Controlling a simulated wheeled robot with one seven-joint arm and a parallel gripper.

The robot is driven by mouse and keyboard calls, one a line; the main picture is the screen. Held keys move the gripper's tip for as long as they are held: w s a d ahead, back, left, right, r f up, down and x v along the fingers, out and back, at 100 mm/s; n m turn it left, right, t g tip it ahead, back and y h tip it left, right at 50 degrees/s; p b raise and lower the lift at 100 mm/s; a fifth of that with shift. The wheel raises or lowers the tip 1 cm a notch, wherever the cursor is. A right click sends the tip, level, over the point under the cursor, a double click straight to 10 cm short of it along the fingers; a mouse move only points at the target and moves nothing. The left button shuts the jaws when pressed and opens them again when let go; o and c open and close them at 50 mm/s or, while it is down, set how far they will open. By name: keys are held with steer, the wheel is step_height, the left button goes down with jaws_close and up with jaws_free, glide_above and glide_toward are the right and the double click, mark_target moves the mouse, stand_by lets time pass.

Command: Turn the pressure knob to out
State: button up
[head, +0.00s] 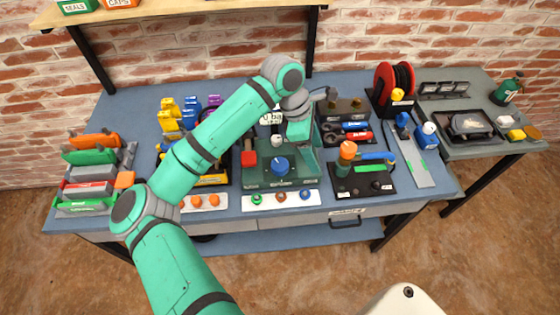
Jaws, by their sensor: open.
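The pressure rig has a dark green base (254,180) in the middle of the bench. A blue round knob (282,166) on this base appears to be the pressure knob; its setting is too small to read. A white display (271,118) reading about "0 bar" stands behind it, partly covered by my arm.
A white strip (268,199) with several small knobs lies in front. An orange-topped valve (347,152) is to the right. Coloured racks (92,150) fill the left end. A red hose reel (394,80) stands at the back right.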

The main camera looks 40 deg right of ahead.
mark_target(280, 164)
steer(key=w+a+r+t+y, duration=0.1)
steer(key=w+a+t+y, duration=0.2)
steer(key=w+a, duration=0.4)
steer(key=f, duration=0.3)
steer(key=w+d+f, duration=0.1)
steer(key=f, duration=0.6)
steer(key=shift+w+d+f, duration=0.15)
steer(key=shift+d+f, duration=0.05)
steer(key=shift+f, duration=0.05)
steer(key=c, duration=1.1)
